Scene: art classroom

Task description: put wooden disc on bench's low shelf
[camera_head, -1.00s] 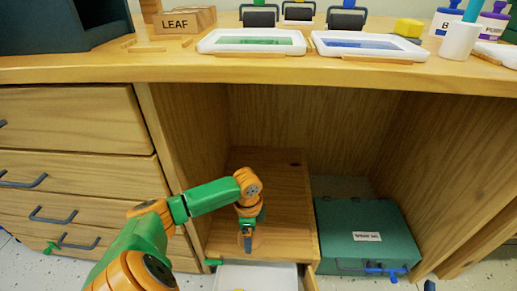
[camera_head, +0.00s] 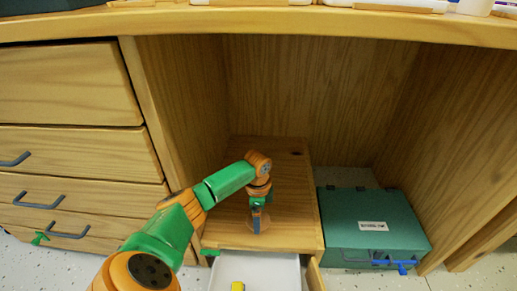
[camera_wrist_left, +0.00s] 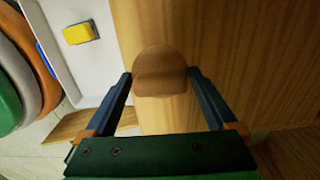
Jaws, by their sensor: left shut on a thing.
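The wooden disc (camera_wrist_left: 160,72) shows in the left wrist view, held between the two dark fingers of my left gripper (camera_wrist_left: 160,76). In the head view my left gripper (camera_head: 258,222) points down over the low shelf (camera_head: 290,195), nearer its front edge, with the disc mostly hidden at the fingertips. The low shelf is a wooden top inside the bench's knee space. I cannot tell whether the disc touches the shelf. My right gripper is not in view.
An open drawer (camera_head: 282,268) with a white inside and a yellow block (camera_head: 238,286) juts out below the shelf front. A green case (camera_head: 345,232) stands right of the shelf. The bench top (camera_head: 300,25) overhangs above. The shelf's back and right are clear.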

